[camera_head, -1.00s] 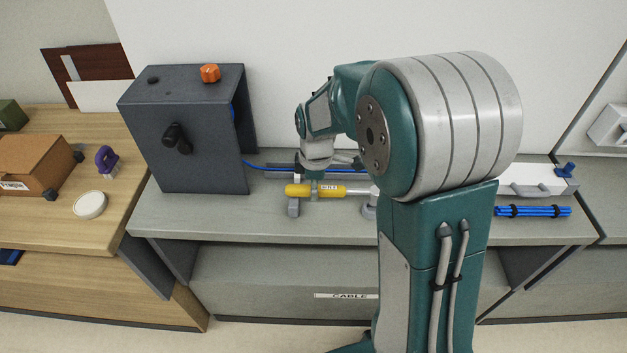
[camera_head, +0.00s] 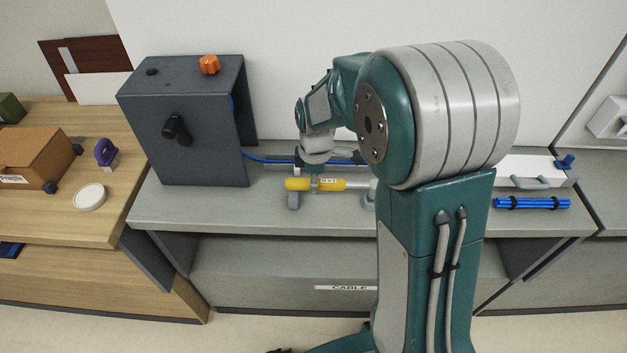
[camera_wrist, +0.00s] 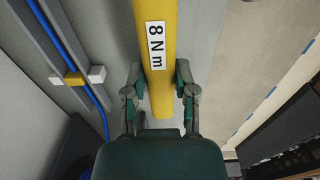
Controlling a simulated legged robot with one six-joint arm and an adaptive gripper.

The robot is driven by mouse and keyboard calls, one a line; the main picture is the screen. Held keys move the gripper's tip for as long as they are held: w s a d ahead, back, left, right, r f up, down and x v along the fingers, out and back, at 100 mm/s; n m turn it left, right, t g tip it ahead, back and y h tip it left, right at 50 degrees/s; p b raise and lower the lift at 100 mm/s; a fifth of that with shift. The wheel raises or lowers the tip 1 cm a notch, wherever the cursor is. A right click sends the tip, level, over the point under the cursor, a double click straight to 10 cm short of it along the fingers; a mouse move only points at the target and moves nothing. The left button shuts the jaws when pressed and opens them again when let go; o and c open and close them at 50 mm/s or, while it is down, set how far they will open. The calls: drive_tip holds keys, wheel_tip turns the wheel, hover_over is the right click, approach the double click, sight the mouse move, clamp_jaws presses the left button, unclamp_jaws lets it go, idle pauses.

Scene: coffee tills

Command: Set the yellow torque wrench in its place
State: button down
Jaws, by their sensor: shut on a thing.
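My gripper is shut on the handle, coming from above and behind in the head view.
A dark grey box (camera_head: 190,130) with an orange knob stands left of the wrench. A blue cable (camera_head: 262,160) runs behind it, also in the wrist view (camera_wrist: 70,50). Blue rods (camera_head: 532,203) and a white case (camera_head: 525,168) lie at right. The counter's front strip (camera_head: 230,217) is clear.

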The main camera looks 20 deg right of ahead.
drive_tip(key=shift+f, duration=1.2)
drive_tip(key=shift+c, duration=1.7)
unclamp_jaws()
drive_tip(key=shift+r, duration=0.1)
wheel_tip(320, 180, up, 12)
drive_tip(key=shift+d+f, duration=0.1)
drive_tip(key=shift+f, duration=0.05)
drive_tip(key=s+r+m+t, duration=0.2)
drive_tip(key=s+r+m, duration=0.1)
drive_tip(key=s+m, duration=0.4)
drive_tip(key=s+r+m+t, duration=0.3)
drive_tip(key=s+m, duration=0.4)
drive_tip(key=s, duration=0.7)
drive_tip(key=shift+r+t, duration=0.3)
drive_tip(key=shift+r, duration=0.35)
